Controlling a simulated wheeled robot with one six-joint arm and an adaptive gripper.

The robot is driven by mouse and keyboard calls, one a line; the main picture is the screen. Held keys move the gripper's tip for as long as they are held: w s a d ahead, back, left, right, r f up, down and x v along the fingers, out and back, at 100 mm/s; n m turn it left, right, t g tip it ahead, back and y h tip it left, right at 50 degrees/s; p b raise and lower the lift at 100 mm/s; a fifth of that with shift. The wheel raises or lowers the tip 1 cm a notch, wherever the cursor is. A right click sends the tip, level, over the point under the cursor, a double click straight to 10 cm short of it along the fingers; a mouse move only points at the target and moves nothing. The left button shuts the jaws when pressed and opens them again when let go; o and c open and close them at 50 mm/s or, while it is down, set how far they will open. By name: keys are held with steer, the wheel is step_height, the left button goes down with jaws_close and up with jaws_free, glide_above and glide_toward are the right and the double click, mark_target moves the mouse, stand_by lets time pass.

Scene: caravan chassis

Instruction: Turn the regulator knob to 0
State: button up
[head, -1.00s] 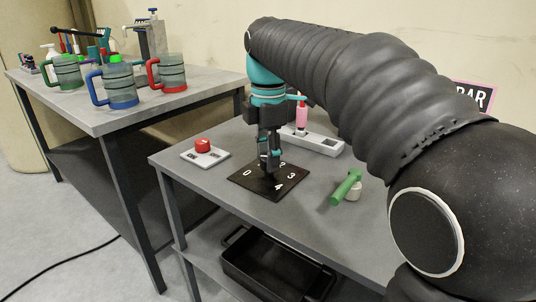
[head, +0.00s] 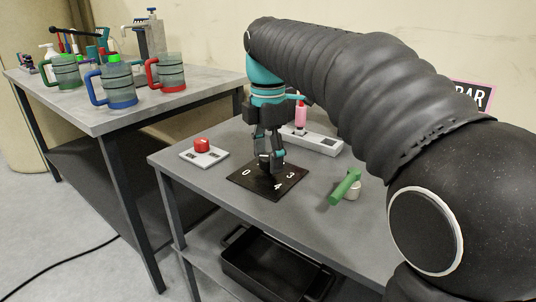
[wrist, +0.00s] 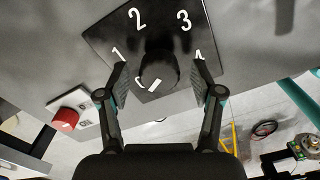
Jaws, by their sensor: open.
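The regulator is a black square plate (head: 243,181) with white numbers on the grey table. Its dark round knob (wrist: 158,70) shows in the wrist view, with a short white mark on its lower side. The mark points down the picture, toward a white curve partly hidden by the knob that looks like the 0; 1, 2, 3 and 4 lie around the other sides. My gripper (head: 271,160) is over the plate in the head view. In the wrist view my gripper (wrist: 161,78) is open, one finger on each side of the knob, with gaps between.
A red button on a pale base (head: 203,155) stands left of the plate. A green-handled item (head: 346,187) lies to the right. Jugs (head: 120,88) stand on the left table.

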mark_target(268, 156)
step_height(268, 156, up, 12)
stand_by(0.6)
stand_by(0.4)
